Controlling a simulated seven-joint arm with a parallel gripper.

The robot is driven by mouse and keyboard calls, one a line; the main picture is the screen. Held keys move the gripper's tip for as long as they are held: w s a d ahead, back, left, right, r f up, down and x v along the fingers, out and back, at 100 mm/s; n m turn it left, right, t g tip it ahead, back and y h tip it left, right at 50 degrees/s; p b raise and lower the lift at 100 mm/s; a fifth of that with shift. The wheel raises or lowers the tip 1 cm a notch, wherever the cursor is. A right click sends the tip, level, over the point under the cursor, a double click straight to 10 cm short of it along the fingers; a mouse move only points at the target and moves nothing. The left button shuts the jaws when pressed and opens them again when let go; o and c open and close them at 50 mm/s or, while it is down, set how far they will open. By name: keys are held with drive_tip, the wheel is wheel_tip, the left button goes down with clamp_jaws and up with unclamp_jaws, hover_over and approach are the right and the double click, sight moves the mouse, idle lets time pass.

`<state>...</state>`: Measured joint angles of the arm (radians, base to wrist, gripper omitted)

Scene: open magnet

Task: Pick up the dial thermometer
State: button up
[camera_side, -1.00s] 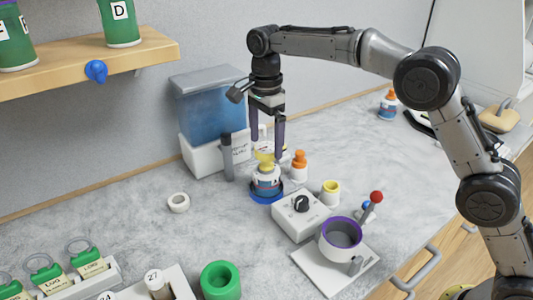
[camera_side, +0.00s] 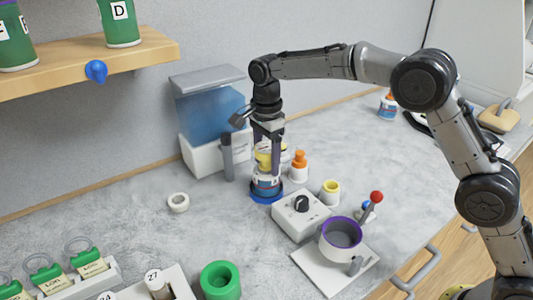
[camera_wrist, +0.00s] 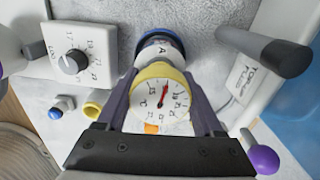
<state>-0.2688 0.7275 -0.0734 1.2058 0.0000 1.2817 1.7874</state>
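The dial thermometer (camera_wrist: 160,94) has a white round face, a yellow rim and a red needle. In the side view its yellow head (camera_side: 264,157) sits above a blue-and-white labelled bottle (camera_side: 266,184); how it joins the bottle is hidden. My gripper (camera_side: 267,165) points down over it. In the wrist view my gripper (camera_wrist: 160,85) is open, with one dark finger on each side of the yellow rim. The fingers are very close to the rim; I cannot make out firm contact.
A control box with a black knob (camera_side: 301,204) is beside the bottle, with an orange-capped bottle (camera_side: 299,167) and yellow-topped cup (camera_side: 330,192) close by. A dark upright cylinder (camera_side: 227,157) and a blue tank (camera_side: 212,112) stand behind.

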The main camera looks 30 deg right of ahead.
clamp_jaws()
drive_tip(key=shift+r, duration=0.1)
